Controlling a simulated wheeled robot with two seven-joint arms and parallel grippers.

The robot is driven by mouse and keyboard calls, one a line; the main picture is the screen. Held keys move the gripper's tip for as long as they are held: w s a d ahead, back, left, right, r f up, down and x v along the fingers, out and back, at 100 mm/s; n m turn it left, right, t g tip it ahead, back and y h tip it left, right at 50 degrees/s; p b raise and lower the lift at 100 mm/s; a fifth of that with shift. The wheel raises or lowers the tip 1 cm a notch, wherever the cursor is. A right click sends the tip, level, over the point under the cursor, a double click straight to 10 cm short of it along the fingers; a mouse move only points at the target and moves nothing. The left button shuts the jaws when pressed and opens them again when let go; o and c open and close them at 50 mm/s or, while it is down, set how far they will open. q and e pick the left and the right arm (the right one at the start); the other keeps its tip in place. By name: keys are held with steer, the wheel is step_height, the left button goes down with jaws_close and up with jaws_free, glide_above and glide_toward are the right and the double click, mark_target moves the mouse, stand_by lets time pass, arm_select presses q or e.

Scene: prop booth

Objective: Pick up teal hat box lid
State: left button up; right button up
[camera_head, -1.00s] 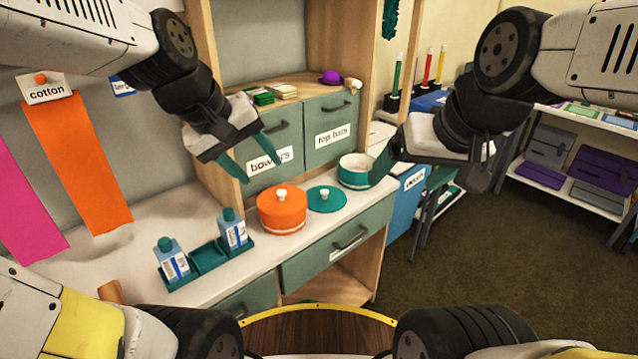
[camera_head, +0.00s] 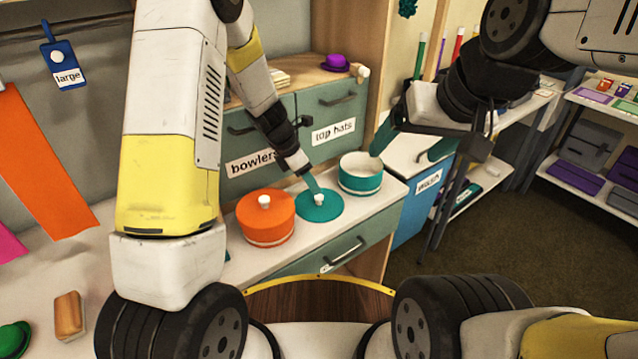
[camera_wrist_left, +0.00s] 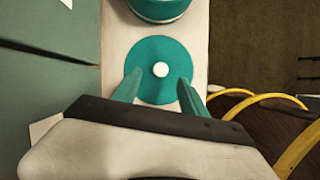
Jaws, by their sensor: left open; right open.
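The teal hat box lid (camera_head: 322,210) lies flat on the white counter, a round disc with a white knob. It also shows in the left wrist view (camera_wrist_left: 148,52), with the knob at its middle. My left gripper (camera_head: 314,190) is over the lid and open; in the left wrist view its teal fingers (camera_wrist_left: 157,82) stand on either side, a little short of the knob. The open teal and white hat box (camera_head: 361,180) stands just behind the lid to the right. My right gripper (camera_head: 402,142) is open and empty by that box, one finger in front of its rim.
An orange lidded hat box (camera_head: 266,222) stands close to the lid's left. Drawers labelled bowlers and top hats (camera_head: 335,115) rise behind. A brush (camera_head: 70,314) and a green hat (camera_head: 12,338) lie at the left. A blue bin (camera_head: 412,215) stands right of the counter.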

mark_target(319, 196)
arm_select(q)
steer(key=x, duration=0.6)
steer(key=shift+s+f, duration=0.1)
steer(key=shift+f, duration=0.1)
steer(key=shift+c, duration=0.4)
jaws_close()
